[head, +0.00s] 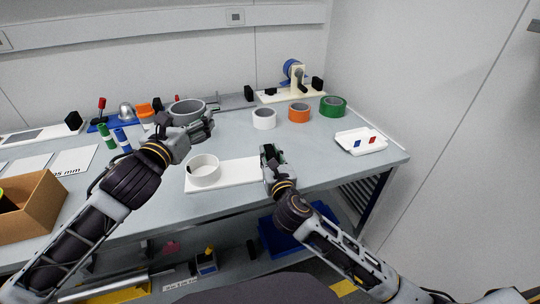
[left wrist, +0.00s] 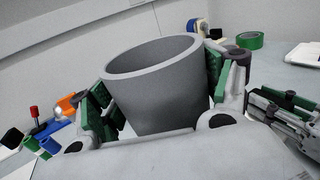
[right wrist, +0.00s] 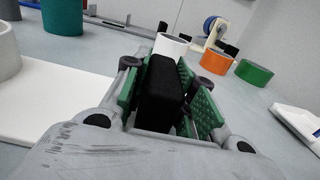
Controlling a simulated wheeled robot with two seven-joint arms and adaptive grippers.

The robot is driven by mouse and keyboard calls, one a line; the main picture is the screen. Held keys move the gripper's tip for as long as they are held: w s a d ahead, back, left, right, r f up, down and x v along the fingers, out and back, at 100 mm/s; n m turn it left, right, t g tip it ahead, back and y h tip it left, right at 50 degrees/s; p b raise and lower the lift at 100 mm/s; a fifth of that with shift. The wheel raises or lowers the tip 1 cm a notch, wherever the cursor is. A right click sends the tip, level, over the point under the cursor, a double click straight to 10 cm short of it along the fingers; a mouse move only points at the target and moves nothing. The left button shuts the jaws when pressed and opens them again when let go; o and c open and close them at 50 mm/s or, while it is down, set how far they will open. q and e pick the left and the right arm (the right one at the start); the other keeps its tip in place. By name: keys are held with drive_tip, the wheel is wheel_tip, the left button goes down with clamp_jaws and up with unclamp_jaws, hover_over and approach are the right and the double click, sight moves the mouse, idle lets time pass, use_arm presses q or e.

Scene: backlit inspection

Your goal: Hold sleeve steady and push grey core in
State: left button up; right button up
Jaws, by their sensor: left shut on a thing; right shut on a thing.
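The grey core (head: 187,108) is a hollow, open-topped cylinder. My left gripper (head: 197,127) is shut on it, and the left wrist view shows the core (left wrist: 160,85) between green pads. The white sleeve (head: 205,172), a short ring, stands on the left part of a white board (head: 238,172). The core is above and behind the sleeve in the head view, apart from it. My right gripper (head: 270,158) is at the board's right end, shut on an upright black block (right wrist: 162,92). Whether the block joins the board is hidden.
White (head: 264,119), orange (head: 299,113) and green (head: 333,107) rolls stand behind to the right. A white tray (head: 361,142) lies near the right edge. Green and blue cylinders (head: 122,140) stand at the left, a cardboard box (head: 30,205) at the front left.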

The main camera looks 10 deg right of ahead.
use_arm(q)
drive_tip(key=shift+r, duration=0.15)
idle(0.5)
drive_tip(key=shift+w+d, duration=0.1)
drive_tip(key=shift+w, duration=0.05)
idle(0.8)
